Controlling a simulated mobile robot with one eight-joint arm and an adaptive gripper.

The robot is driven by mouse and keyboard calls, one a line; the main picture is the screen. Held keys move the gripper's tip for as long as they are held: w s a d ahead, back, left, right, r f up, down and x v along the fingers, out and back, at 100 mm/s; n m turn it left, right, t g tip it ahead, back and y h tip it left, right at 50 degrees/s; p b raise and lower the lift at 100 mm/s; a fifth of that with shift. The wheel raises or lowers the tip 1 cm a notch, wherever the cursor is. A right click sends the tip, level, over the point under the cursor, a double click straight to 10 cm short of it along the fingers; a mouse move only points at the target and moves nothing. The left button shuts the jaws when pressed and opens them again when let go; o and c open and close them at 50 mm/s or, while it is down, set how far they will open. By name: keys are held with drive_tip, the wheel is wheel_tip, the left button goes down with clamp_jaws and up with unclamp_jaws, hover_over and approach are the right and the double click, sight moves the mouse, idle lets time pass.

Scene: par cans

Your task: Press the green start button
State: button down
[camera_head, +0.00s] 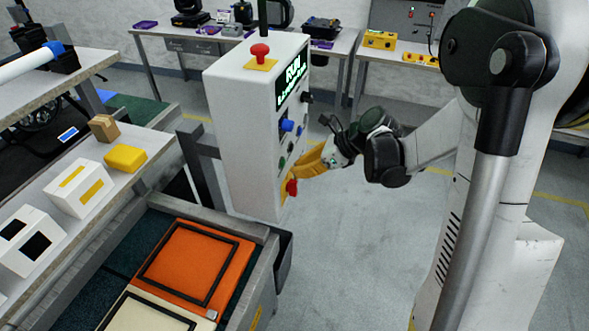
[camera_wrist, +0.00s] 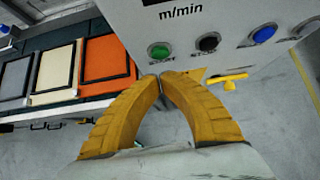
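The green button (camera_wrist: 160,51) sits on the lower part of a white control panel (camera_wrist: 130,18), left of a black button (camera_wrist: 208,42) and a blue button (camera_wrist: 263,33) in the wrist view.
A red mushroom button (camera_head: 260,52) tops the box, with a lit green display (camera_head: 291,80) on its face. A red knob (camera_head: 291,187) is below my gripper. A conveyor with an orange panel (camera_head: 197,262) lies at left. The floor (camera_head: 365,250) is clear.

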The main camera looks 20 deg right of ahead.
drive_tip(key=p+v, duration=0.2)
drive_tip(key=v, duration=0.8)
drive_tip(key=shift+d+p, duration=0.15)
drive_tip(key=shift+p, duration=0.25)
drive_tip(key=shift+s+d, duration=0.1)
drive_tip(key=shift+s, duration=0.05)
drive_tip(key=s+a+n+t+h+b, duration=0.1)
drive_tip(key=s+a+n+h+b, duration=0.2)
drive_tip(key=s+n, duration=0.5)
drive_tip(key=s+a+f+n+h+b, duration=0.1)
drive_tip(key=s+n+h+b, duration=0.3)
drive_tip(key=n, duration=1.3)
drive_tip(key=shift+s+a+t, duration=0.4)
drive_tip(key=shift+s+a, duration=0.5)
drive_tip(key=shift+s, duration=1.05)
drive_tip(key=shift+f, duration=0.1)
